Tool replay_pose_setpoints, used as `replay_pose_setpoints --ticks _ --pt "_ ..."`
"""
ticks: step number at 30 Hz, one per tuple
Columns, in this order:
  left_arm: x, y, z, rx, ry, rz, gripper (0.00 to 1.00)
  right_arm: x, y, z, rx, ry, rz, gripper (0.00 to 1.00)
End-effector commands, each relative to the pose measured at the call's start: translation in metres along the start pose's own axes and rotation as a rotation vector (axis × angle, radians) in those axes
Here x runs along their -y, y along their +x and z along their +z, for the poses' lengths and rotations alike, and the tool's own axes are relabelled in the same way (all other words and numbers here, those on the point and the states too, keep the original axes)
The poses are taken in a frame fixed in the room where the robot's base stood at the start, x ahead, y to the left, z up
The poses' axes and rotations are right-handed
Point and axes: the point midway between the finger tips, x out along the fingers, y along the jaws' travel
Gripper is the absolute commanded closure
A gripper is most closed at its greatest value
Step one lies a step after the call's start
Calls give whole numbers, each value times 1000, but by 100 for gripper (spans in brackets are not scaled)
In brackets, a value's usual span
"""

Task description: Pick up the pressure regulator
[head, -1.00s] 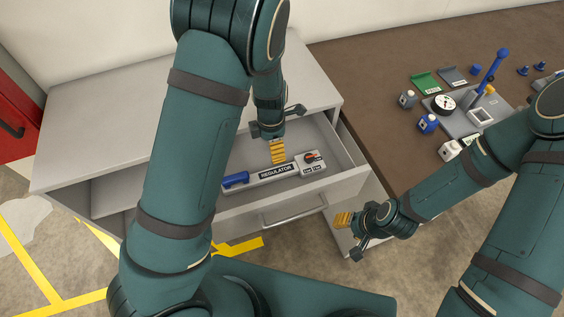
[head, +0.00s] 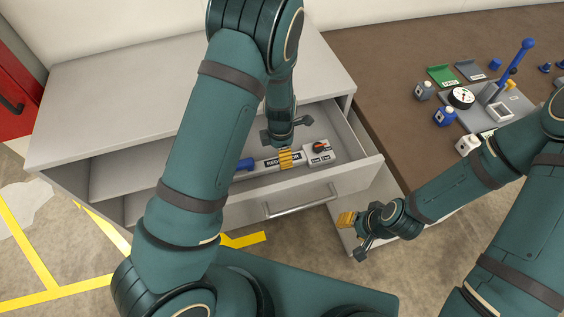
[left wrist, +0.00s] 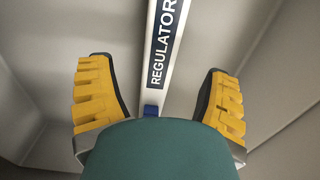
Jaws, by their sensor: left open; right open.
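The pressure regulator (head: 319,153) lies in the open drawer (head: 345,180). It is a light bar labelled REGULATOR with a blue end at left and a box with an orange-black knob at right. My left gripper (head: 286,158) is over the bar and hides part of the label. In the left wrist view the open yellow fingers (left wrist: 158,75) stand on either side of the regulator's bar (left wrist: 163,50), with visible gaps on both sides. My right gripper (head: 346,219) is open and empty in front of the drawer's right end.
The drawer belongs to a grey cabinet (head: 110,90) with a clear top. A brown table (head: 385,80) at right bears a grey panel with a gauge (head: 461,98), a blue-handled lever (head: 523,55) and several small blocks. The drawer walls are close around the left gripper.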

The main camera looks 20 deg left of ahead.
Motion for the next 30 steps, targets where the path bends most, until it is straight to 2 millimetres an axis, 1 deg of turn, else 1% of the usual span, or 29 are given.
replay_pose_setpoints --ticks 5,9,11,14,19,20,21,23,24,26,30 --pt "0 20 -3 -1 -2 -1 22 -3 7 -1 -4 0 0 53" --pt "1 41 -5 -2 -1 -2 22 -5 14 -2 -7 -1 0 53" --pt "1 47 -4 -1 -1 -1 22 -6 16 -2 -8 -1 0 53" --pt "2 51 -4 0 -1 -1 22 -6 16 -2 -9 -1 0 53" --pt "1 50 -4 0 -1 0 22 -6 15 -2 -9 -1 0 53" --pt "1 50 -4 0 -1 0 29 -6 15 -2 -9 -1 0 53" --pt "1 50 -4 0 -1 0 43 -6 15 -2 -9 -1 0 53" --pt "1 50 -4 0 -1 0 64 -6 15 -2 -9 -1 0 53" --pt "1 50 -4 0 0 0 78 -6 15 -2 -9 -1 0 53" --pt "1 50 -4 0 -1 0 99 -6 15 -2 -9 -1 0 53" --pt "1 50 -4 0 -1 0 100 -6 15 -2 -8 -1 0 53"
